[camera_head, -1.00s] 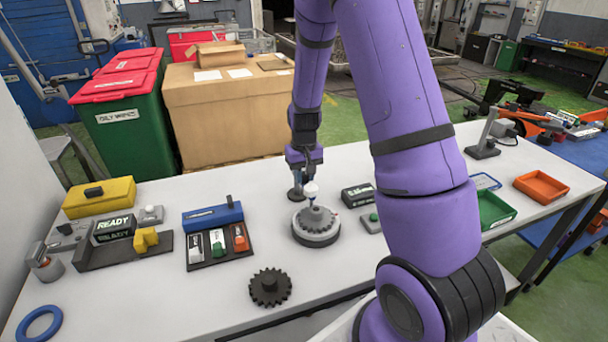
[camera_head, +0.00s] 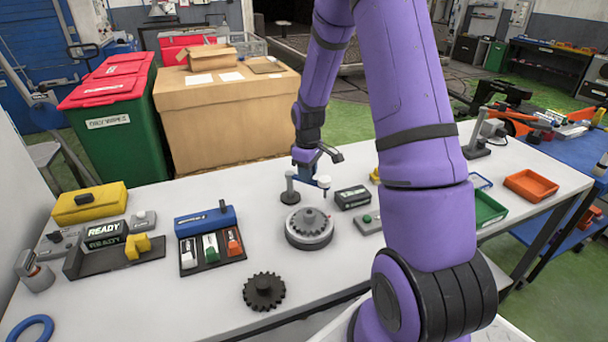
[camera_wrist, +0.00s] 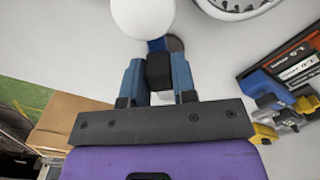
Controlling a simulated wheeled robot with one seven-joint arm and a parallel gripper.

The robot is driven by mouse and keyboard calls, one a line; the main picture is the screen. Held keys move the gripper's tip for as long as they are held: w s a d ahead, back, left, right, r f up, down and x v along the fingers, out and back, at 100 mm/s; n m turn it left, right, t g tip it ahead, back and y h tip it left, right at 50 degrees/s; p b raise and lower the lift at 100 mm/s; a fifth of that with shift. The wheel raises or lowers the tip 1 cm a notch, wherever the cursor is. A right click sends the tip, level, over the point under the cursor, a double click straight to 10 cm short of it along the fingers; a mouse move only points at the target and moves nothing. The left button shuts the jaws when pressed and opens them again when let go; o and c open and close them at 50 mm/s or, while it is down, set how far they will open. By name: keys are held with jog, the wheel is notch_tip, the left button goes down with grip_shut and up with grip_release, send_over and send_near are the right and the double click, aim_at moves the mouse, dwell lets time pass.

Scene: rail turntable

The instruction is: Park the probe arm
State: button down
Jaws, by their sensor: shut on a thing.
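My gripper (camera_head: 309,174) is at the probe arm. In the wrist view my gripper (camera_wrist: 157,78) is shut on a black block (camera_wrist: 158,70), the probe arm's handle, between the blue fingers. The turntable (camera_head: 309,233) is a grey disc with a gear (camera_head: 310,219) on top.
A black box (camera_head: 352,197) stands close right of the probe tip. A grey box with a green button (camera_head: 368,223) is in front of it. A loose dark gear (camera_head: 264,291) lies at the front. A blue-lidded tray (camera_head: 208,237) and READY sign (camera_head: 104,229) are left.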

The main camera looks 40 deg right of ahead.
jog(key=shift+w+d+n, duration=0.6)
jog(key=shift+w+n, duration=0.1)
jog(key=shift+n, duration=0.95)
jog(key=shift+w+d+n, duration=0.55)
jog(key=shift+w+n, duration=0.1)
jog(key=shift+n, duration=1.05)
jog(key=shift+w+d+n, duration=0.6)
jog(key=shift+w+n, duration=0.1)
jog(key=shift+n, duration=0.95)
jog(key=c, duration=0.9)
grip_release()
jog(key=shift+w, duration=0.1)
jog(key=shift+r, duration=0.15)
notch_tip(320, 180, up, 10)
jog(key=shift+r, duration=0.25)
